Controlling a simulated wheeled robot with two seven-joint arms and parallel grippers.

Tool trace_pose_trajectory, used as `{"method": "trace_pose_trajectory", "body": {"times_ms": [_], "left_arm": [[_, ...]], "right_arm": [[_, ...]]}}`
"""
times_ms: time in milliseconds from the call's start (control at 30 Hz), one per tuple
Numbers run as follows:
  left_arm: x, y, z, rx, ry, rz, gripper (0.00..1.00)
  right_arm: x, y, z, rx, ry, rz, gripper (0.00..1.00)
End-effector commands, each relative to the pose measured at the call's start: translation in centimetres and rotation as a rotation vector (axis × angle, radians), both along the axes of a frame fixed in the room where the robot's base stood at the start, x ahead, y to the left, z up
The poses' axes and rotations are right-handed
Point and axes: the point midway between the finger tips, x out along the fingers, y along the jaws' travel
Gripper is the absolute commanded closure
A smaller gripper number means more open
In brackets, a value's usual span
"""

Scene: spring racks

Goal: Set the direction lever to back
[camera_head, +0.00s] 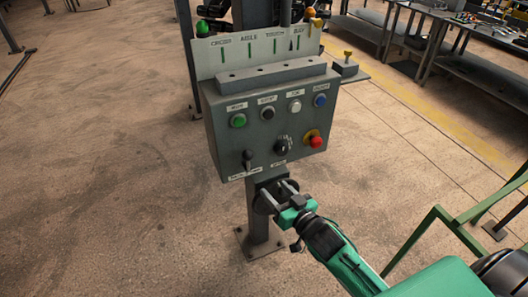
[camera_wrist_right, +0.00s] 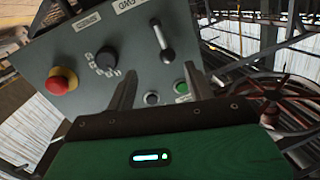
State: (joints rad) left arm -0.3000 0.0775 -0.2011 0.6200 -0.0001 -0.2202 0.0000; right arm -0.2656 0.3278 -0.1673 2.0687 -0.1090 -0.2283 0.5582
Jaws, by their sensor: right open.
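The direction lever (camera_head: 248,160) is a short dark lever at the lower left of the grey control box's front, above a white label. In the right wrist view the lever (camera_wrist_right: 163,42) shows a rounded metal handle, slightly tilted, above the gap between my fingers. Its label is too small to read, so I cannot tell its setting. My right gripper (camera_head: 276,189) is open and empty at the lower edge of the box, below and to the right of the lever. Its two dark fingers (camera_wrist_right: 159,72) point at the panel, apart from the lever. My left gripper is out of view.
The control box (camera_head: 222,150) stands on a post. Near the lever are a black dial (camera_head: 282,144), a red stop button (camera_head: 315,142) and a green button (camera_head: 238,120). A green frame (camera_head: 440,215) stands at the right. The floor at left is clear.

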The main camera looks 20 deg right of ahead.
Motion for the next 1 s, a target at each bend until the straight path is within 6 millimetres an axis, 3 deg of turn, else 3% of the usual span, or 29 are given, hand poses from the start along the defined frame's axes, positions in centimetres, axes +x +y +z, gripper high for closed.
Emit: {"method": "trace_pose_trajectory", "body": {"times_ms": [33,100,333,1000], "left_arm": [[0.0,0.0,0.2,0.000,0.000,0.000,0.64],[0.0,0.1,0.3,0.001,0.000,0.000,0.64],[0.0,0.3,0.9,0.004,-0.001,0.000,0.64],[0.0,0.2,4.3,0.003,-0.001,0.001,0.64]], "right_arm": [[-0.2,0.2,1.5,0.009,-0.022,0.007,0.47],[-0.3,0.4,2.7,0.016,-0.039,0.012,0.47],[1.3,0.8,3.3,0.019,-0.047,0.013,0.47],[11.8,3.3,3.2,0.019,-0.045,0.013,0.47]]}}
